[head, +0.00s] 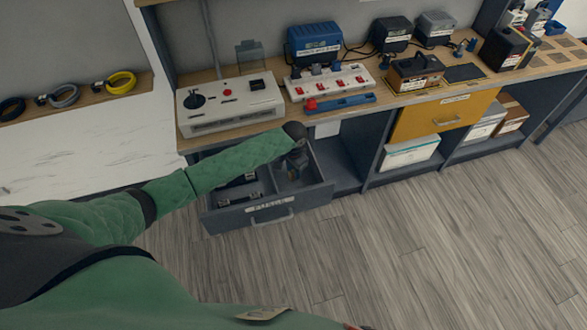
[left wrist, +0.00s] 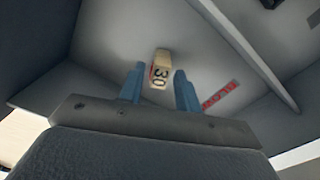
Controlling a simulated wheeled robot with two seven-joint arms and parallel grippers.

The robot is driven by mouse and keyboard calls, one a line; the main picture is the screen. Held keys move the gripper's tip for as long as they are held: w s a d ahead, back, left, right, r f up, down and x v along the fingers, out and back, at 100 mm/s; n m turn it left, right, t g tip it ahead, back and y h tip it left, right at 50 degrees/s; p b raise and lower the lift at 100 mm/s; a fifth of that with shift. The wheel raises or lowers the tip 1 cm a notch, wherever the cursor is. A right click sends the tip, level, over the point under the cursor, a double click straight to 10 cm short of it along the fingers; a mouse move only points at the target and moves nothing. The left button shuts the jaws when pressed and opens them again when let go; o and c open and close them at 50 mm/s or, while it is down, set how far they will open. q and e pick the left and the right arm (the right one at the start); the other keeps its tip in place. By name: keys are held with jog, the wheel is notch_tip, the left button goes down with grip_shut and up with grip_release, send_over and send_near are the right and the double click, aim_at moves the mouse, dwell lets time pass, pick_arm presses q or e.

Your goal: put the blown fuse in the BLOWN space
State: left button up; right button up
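The open drawer (head: 312,196), its front labelled FUSES, stands out from under the bench. My left arm reaches over it, and my left gripper (head: 294,162) is down in its right compartment. In the left wrist view the left gripper (left wrist: 158,82) has its two blue fingers apart. A beige fuse (left wrist: 160,74) marked 30, with a reddish patch on one side, is between the fingertips, with a small gap on each side. A red BLOWN label (left wrist: 219,96) is on the compartment floor to the right of the fuse. I cannot tell whether the fuse touches the floor. My right gripper is not in view.
A divider (left wrist: 245,48) splits the drawer; dark items (head: 240,199) lie in its left compartment. On the bench are a grey tester box (head: 232,112), a red-switched power strip (head: 330,82) and chargers (head: 314,42). A yellow drawer (head: 445,115) is at right. The floor in front is clear.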

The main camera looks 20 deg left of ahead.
pick_arm(q)
jog(key=shift+o, duration=0.3)
jog(key=shift+r, duration=0.1)
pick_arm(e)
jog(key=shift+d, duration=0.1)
pick_arm(q)
jog(key=shift+r, duration=0.2)
notch_tip(320, 180, up, 12)
jog(key=b, duration=0.3)
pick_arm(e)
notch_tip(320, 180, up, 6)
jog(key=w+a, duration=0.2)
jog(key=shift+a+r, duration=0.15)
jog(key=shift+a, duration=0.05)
pick_arm(q)
jog(key=shift+f, duration=0.15)
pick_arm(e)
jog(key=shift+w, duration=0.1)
